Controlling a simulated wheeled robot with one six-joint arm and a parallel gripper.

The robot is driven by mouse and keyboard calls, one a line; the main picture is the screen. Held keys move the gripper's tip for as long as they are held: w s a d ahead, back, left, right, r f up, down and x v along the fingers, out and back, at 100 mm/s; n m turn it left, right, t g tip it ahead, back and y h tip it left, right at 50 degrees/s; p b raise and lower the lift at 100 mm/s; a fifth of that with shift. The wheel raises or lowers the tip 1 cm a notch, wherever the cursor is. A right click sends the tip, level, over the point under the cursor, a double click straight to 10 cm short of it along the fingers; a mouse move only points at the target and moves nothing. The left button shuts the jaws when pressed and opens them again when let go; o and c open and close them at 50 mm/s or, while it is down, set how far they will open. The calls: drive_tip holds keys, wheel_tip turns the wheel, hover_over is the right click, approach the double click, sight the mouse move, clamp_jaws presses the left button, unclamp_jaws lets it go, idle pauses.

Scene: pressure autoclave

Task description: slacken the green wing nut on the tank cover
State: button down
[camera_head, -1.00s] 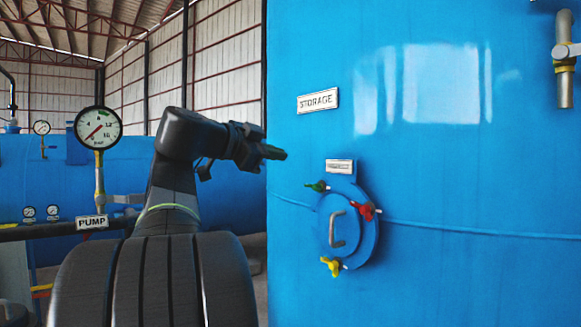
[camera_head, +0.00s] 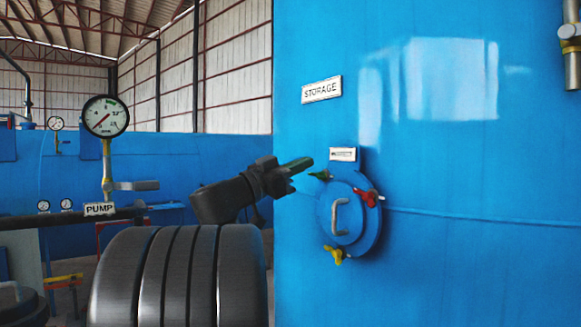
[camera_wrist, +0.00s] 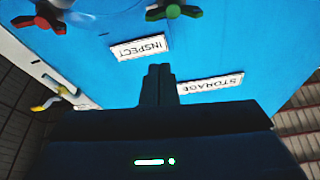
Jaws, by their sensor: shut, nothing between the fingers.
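The round blue tank cover (camera_head: 357,222) with a metal handle is on the front of the blue storage tank. The green wing nut (camera_head: 321,175) sits at the cover's upper left edge, close to my gripper's tips in the head view. In the wrist view the green wing nut (camera_wrist: 174,11) is at the top edge, ahead of and a little right of the fingers. My gripper (camera_head: 305,164) is shut and empty, its fingers together in the wrist view (camera_wrist: 159,72). The gap between fingertips and nut cannot be judged exactly.
A red wing nut (camera_head: 369,197) is at the cover's right and a yellow wing nut (camera_head: 335,254) at its bottom. INSPECT (camera_head: 343,154) and STORAGE (camera_head: 321,89) plates are on the tank. A gauge (camera_head: 105,116) and PUMP pipe (camera_head: 60,219) stand at left.

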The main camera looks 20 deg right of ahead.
sight(316, 174)
drive_tip(key=d, duration=0.1)
drive_tip(key=w+d+f+p, duration=0.1)
drive_tip(key=d, duration=0.1)
drive_tip(key=w+d+f+p, duration=0.1)
drive_tip(key=shift+d+f, duration=0.1)
drive_tip(key=shift+d, duration=0.1)
drive_tip(key=shift+f, duration=0.1)
idle(0.3)
